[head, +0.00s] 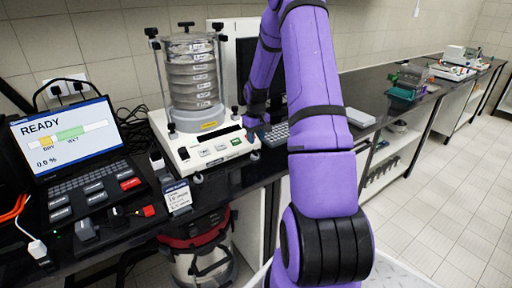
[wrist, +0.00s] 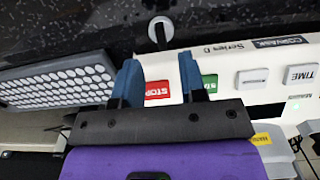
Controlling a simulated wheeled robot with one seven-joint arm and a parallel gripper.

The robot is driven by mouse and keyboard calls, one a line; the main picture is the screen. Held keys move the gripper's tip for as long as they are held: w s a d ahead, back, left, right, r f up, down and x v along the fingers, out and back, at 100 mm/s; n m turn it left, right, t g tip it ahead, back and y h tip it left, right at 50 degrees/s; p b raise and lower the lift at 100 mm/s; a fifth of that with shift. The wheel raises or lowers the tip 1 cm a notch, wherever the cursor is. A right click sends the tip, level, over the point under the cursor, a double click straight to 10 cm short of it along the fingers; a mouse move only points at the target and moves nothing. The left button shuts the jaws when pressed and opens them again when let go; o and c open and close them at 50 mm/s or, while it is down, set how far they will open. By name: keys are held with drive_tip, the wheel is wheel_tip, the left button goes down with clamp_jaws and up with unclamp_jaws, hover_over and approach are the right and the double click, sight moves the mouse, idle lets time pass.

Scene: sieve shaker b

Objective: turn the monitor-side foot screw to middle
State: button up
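The sieve shaker (head: 205,150) is a white base with a stack of clear sieves on the black bench. Its monitor-side foot screw (wrist: 160,32) appears in the wrist view as a small dark knob with a pale mark, at the base's edge. In the head view a foot (head: 254,154) shows at the base's right front corner. My gripper (wrist: 159,60) has its two blue fingers apart with nothing between them. The foot screw lies just beyond the fingertips, in line with the gap. In the head view my gripper is mostly hidden behind my arm.
A keyboard (wrist: 58,82) lies to the left of my fingers in the wrist view. The red STOP button (wrist: 157,90) and green START button (wrist: 210,84) are close to my fingers. A dark monitor (head: 244,60) stands behind; a READY screen (head: 65,138) is at left.

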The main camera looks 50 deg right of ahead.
sight(256, 152)
drive_tip(key=shift+r, duration=2.1)
drive_tip(key=s+a+r+n+t+h, duration=0.1)
drive_tip(key=s+a+r, duration=0.2)
drive_tip(key=a+r, duration=0.7)
drive_tip(key=s+a+r+t, duration=0.1)
drive_tip(key=s+a+r, duration=0.2)
drive_tip(key=a+r, duration=0.8)
drive_tip(key=s+a+r+n+t, duration=0.1)
drive_tip(key=s+a+r, duration=0.1)
drive_tip(key=s+a, duration=0.5)
drive_tip(key=s+a+r+t+y, duration=0.1)
drive_tip(key=s+a, duration=0.5)
drive_tip(key=s, duration=0.6)
wheel_tip(256, 152, up, 2)
drive_tip(key=shift+s+a+r+n+t, duration=0.2)
drive_tip(key=shift+s+a+n+t, duration=0.2)
drive_tip(key=shift+t, duration=0.2)
